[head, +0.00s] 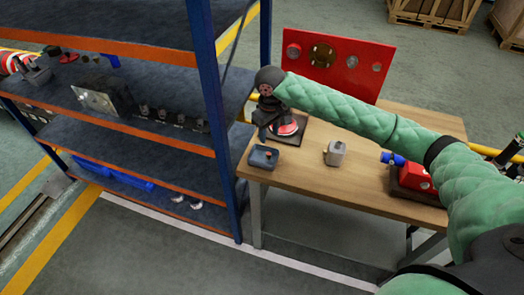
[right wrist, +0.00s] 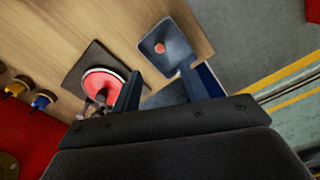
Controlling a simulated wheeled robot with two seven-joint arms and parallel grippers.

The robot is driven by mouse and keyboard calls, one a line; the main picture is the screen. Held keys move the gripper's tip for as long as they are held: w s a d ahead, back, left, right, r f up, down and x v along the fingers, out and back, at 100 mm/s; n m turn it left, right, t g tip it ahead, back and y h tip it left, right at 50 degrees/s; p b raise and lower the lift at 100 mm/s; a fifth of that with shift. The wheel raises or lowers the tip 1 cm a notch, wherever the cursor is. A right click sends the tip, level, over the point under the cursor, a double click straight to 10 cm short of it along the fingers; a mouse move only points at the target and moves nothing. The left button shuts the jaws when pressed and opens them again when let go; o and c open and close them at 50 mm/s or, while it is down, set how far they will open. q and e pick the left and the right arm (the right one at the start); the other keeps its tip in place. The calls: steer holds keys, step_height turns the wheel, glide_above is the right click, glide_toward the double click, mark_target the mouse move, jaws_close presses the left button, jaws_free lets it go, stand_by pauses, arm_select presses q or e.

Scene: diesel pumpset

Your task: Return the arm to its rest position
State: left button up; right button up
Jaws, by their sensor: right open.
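My right arm, in a green quilted sleeve, reaches from the right across the wooden table (head: 300,178) in the head view. My right gripper (head: 266,124) is over the table's far left part, close to a red disc (head: 288,128) on a dark plate. In the right wrist view, its two dark fingers (right wrist: 164,88) are spread apart with nothing held between them. The red disc (right wrist: 106,86) shows left of the fingers, and a blue-grey tray (right wrist: 176,36) with a small red piece lies beyond them. The gripper partly hides the disc's stand. My left gripper is not in view.
A shelf rack (head: 212,90) with a blue post stands left of the table. A red panel (head: 334,62) rises behind the table. A grey can (head: 335,153) and a red machine (head: 416,178) stand on the tabletop below my arm. Floor in front is clear.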

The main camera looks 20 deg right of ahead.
steer(key=s+a+f+t+y, duration=0.1)
steer(key=s+a+f+y, duration=0.1)
steer(key=s+a+f, duration=0.45)
steer(key=s+a+f+t+y, duration=0.1)
steer(key=s+a+f, duration=0.25)
steer(key=s, duration=0.55)
steer(key=s+d+f+m+t+h, duration=0.1)
steer(key=s+d+f+m, duration=0.1)
steer(key=s+d, duration=0.6)
steer(key=s+d+f+m+t+h, duration=0.1)
steer(key=s+d+f+m+h, duration=0.2)
steer(key=s, duration=0.8)
step_height(320, 180, down, 29)
steer(key=w+a+n+g+y+b, duration=0.1)
steer(key=w+b, duration=0.1)
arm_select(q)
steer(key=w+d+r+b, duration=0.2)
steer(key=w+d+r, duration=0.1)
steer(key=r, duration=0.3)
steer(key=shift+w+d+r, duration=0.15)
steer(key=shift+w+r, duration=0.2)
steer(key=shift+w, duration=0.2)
arm_select(e)
steer(key=s+f, duration=0.4)
steer(key=f, duration=0.7)
steer(key=s+f+g, duration=0.1)
steer(key=s+f, duration=0.3)
steer(key=f, duration=0.7)
steer(key=shift+s+f, duration=0.15)
steer(key=shift+f, duration=0.2)
